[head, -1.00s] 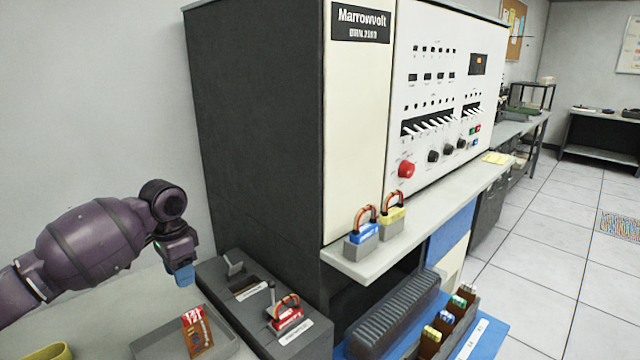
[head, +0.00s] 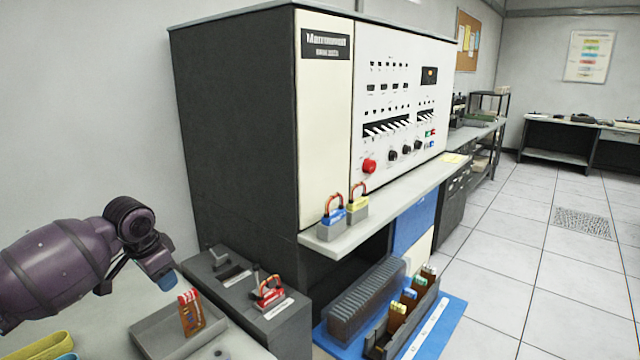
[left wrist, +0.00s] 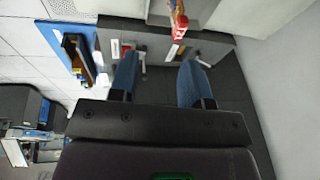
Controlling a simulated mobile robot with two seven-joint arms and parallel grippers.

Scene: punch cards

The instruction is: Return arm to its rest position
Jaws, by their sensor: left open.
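My left arm comes in from the left in the head view. Its left gripper (head: 162,274) hangs in the air above the grey table, near the dark grey box with levers (head: 262,316). In the left wrist view the two blue fingers of the left gripper (left wrist: 160,82) stand apart with nothing between them. The box with levers (left wrist: 222,60) shows beyond them. An orange bundle with a red-and-white top (head: 191,313) stands in a shallow grey tray (head: 150,338), below and right of the gripper and apart from it. My right gripper is in neither view.
A large cabinet (head: 240,120) stands behind the box. Blue (head: 332,224) and yellow (head: 357,208) padlock-like blocks sit on its shelf (head: 400,205). A dark ribbed rack (head: 365,300) and a card holder (head: 400,325) sit on a blue mat (head: 445,318). Floor at right is clear.

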